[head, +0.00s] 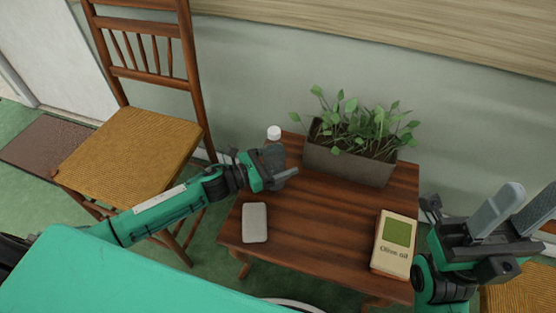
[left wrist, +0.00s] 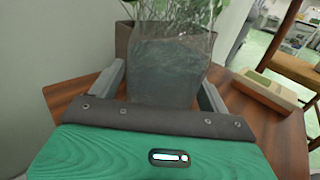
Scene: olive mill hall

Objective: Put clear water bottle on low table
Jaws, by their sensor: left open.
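The clear water bottle (head: 273,150) with a white cap shows upright at the back left corner of the low table (head: 320,220). Its lower part is hidden behind my left gripper (head: 283,172), so I cannot see its base. In the left wrist view the see-through bottle (left wrist: 165,70) lies between the two spread fingers of my left gripper (left wrist: 162,88), which are open around it. I cannot tell whether either finger touches it. My right gripper (head: 524,200) is open and empty, to the right of the table.
A planter (head: 345,166) with green leaves stands at the table's back. The table's middle is clear. A wooden chair (head: 130,150) stands left.

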